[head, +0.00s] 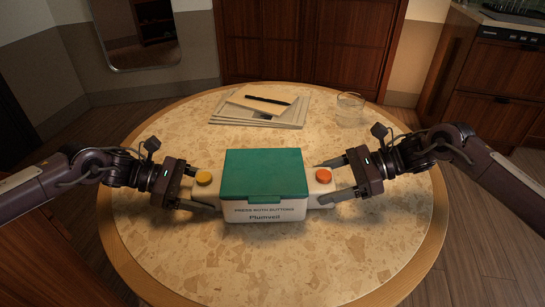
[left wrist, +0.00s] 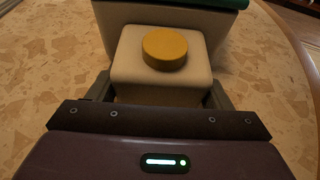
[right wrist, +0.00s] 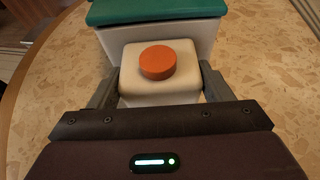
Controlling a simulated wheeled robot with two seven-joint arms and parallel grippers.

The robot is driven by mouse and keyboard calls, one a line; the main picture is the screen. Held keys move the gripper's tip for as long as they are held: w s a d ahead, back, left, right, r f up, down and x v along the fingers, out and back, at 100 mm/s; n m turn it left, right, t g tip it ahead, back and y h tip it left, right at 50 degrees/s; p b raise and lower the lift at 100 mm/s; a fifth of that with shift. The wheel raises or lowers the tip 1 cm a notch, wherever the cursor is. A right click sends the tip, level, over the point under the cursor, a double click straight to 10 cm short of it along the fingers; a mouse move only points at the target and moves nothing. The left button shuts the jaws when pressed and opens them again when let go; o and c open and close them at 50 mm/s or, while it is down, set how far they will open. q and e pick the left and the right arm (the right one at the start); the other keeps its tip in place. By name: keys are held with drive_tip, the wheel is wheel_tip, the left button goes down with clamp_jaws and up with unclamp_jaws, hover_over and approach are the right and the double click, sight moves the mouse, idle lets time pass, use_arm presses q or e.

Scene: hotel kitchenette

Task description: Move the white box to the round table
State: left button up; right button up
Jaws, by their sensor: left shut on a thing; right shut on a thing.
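The white box (head: 264,211) with a green lid (head: 262,175) is over the round table (head: 165,255), near its middle. I cannot tell whether its underside touches the tabletop. A white block with a yellow button (head: 204,177) sticks out of its left side, and one with an orange button (head: 323,175) out of its right. My left gripper (head: 207,190) is shut on the left block, with the yellow button (left wrist: 165,49) between its fingers in the left wrist view. My right gripper (head: 322,184) is shut on the right block, below the orange button (right wrist: 157,62).
Papers or boards (head: 285,112) with a dark pen (head: 267,100) lie at the back of the table. A clear glass (head: 350,108) stands at the back right. The front of the tabletop is bare. Wooden cabinets (head: 310,45) stand behind.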

use_arm(q)
drive_tip(key=shift+a+f, duration=0.15)
drive_tip(key=shift+f, duration=0.35)
use_arm(e)
drive_tip(key=shift+d+f, duration=0.15)
drive_tip(key=shift+f, duration=0.3)
use_arm(q)
drive_tip(key=o, duration=1.1)
drive_tip(key=shift+r, duration=0.1)
use_arm(e)
drive_tip(key=o, duration=1.1)
drive_tip(key=shift+r, duration=0.1)
use_arm(q)
drive_tip(key=o, duration=0.3)
use_arm(e)
drive_tip(key=o, duration=0.3)
use_arm(q)
drive_tip(key=shift+r, duration=0.1)
drive_tip(key=v, duration=1.1)
drive_tip(key=shift+a+r, duration=0.15)
drive_tip(key=shift+a, duration=0.2)
use_arm(e)
drive_tip(key=shift+r, duration=0.1)
drive_tip(key=v, duration=1.1)
drive_tip(key=shift+d, duration=0.4)
